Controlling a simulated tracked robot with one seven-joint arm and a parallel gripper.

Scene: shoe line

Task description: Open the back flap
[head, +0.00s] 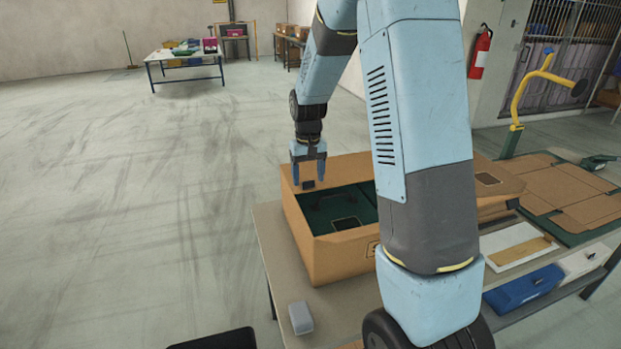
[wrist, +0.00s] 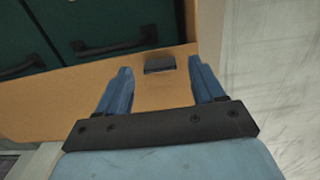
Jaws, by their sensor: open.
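An orange-brown cardboard box (head: 330,259) stands on the table with dark green contents (head: 340,208) showing inside. The back flap (head: 344,168) is the cardboard panel at its far side, with a small dark tab (head: 308,184). In the wrist view the same flap (wrist: 60,103) and tab (wrist: 159,64) show. My gripper (head: 308,181) hangs pointing down at the far left of the box. Its fingers (wrist: 161,70) are apart, with the tab between them in the picture and nothing held. I cannot tell whether the fingertips touch the flap. My arm hides the box's right part.
Another flap (head: 487,179) with a dark tab lies out on the right. A grey block (head: 300,317) sits on the table (head: 268,235) front left. Flat cardboard (head: 580,202) and a blue item (head: 524,289) lie at right. The floor left is clear.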

